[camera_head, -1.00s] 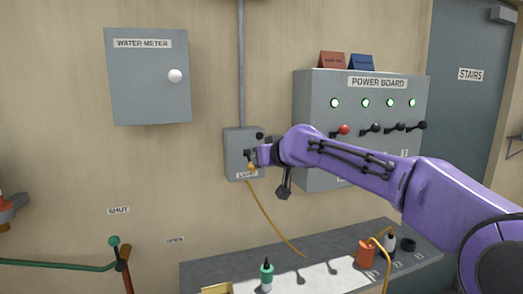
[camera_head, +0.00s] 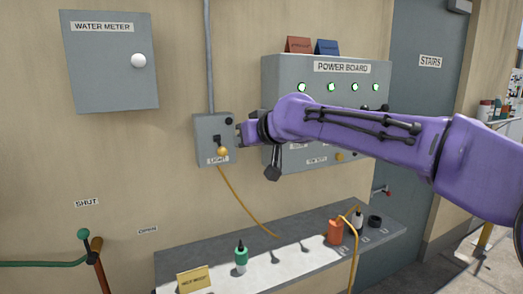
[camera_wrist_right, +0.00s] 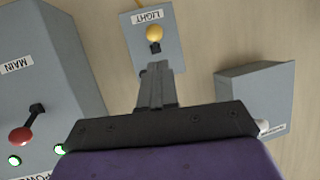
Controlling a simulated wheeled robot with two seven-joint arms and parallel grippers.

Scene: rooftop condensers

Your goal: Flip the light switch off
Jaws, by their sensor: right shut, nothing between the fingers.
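The grey light switch box (camera_head: 202,130), labelled LIGHT, is fixed to the tan wall below a conduit. Its switch has a dark base and a yellow knob (camera_head: 222,152) that points down toward the label. In the right wrist view the box (camera_wrist_right: 172,58) appears upside down, with the yellow knob (camera_wrist_right: 155,33) beyond the fingertips. My right gripper (camera_head: 239,135) is shut and empty, just right of the switch and apart from the knob. It also shows in the right wrist view (camera_wrist_right: 155,70). My left gripper is not in view.
The power board (camera_head: 330,72) with green lamps is close on the right, partly behind my right arm. The water meter box (camera_head: 108,60) is at upper left. A bench (camera_head: 290,228) below holds bottles. A yellow cable (camera_head: 240,205) hangs from the switch box.

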